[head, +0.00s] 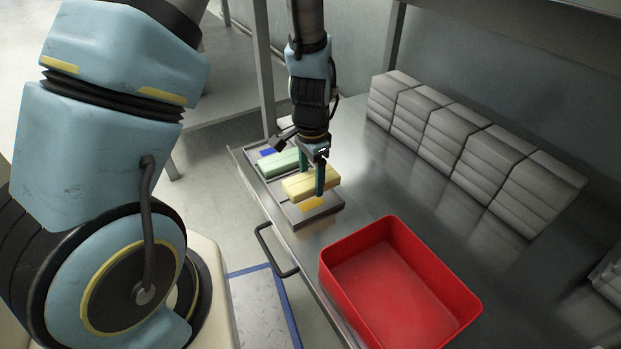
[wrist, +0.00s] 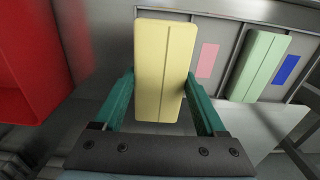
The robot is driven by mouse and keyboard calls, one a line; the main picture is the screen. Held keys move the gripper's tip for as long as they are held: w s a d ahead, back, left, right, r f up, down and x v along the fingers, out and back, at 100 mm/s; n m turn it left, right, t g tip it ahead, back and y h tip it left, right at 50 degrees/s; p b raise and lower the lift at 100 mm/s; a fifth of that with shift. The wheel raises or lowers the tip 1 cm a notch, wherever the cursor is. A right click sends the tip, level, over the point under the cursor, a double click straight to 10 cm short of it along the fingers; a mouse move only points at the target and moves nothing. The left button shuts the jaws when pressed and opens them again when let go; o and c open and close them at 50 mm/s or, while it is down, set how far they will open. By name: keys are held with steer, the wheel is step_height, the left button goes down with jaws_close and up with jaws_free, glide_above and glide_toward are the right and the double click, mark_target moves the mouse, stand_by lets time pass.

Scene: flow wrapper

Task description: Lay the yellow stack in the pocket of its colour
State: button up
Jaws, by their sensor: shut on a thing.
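The yellow stack (head: 311,184) is a pale yellow block with a lengthwise groove; it fills the middle of the wrist view (wrist: 165,70). My gripper (head: 312,178) has its green fingers closed on the two sides of it. It is held over the near end of the grey pocket tray (head: 327,212). A yellow patch (head: 311,204) on that tray shows just below the stack, partly covered by it. Whether the stack touches the tray is hard to tell, but it appears to be above it.
A pale green stack (head: 279,163) lies in the tray beside a blue patch (head: 266,152). A pink patch (wrist: 207,60) marks an empty pocket between. A red bin (head: 400,290) stands close to the tray. Grey stacks (head: 470,145) line the wall.

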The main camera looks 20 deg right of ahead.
mark_target(311, 206)
steer(key=shift+f+b, duration=2.45)
steer(key=shift+f, duration=0.45)
steer(key=shift+a+f, duration=0.15)
steer(key=o, duration=1.2)
steer(key=shift+c, duration=0.2)
steer(key=shift+o, duration=0.5)
steer(key=shift+s, duration=0.25)
steer(key=r+p, duration=0.1)
steer(key=r, duration=0.2)
steer(key=r+p, duration=0.2)
steer(key=r, duration=0.2)
steer(key=r+p, duration=0.2)
steer(key=r, duration=0.2)
steer(key=shift+w+r, duration=0.2)
steer(key=shift+w, duration=0.15)
